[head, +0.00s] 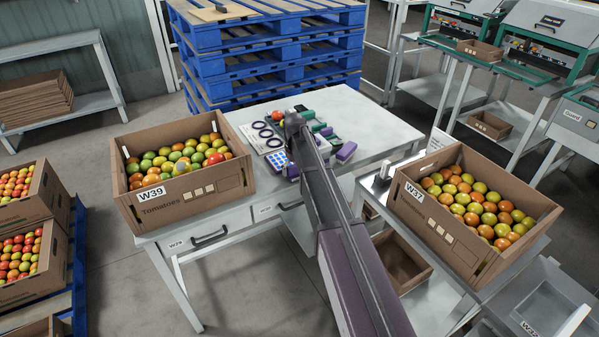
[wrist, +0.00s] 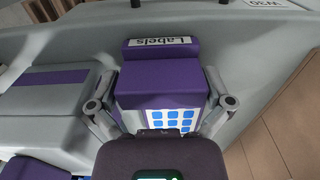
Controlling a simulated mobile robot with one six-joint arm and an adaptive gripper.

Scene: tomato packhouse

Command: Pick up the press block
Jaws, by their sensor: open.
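The gripper's dark body covers the near side. In the head view my arm hides most of this spot.
A white sheet with blue squares (wrist: 183,120) lies beside the block. Larger grey-and-purple items (wrist: 42,100) stand at left in the wrist view. The table's far right is clear.

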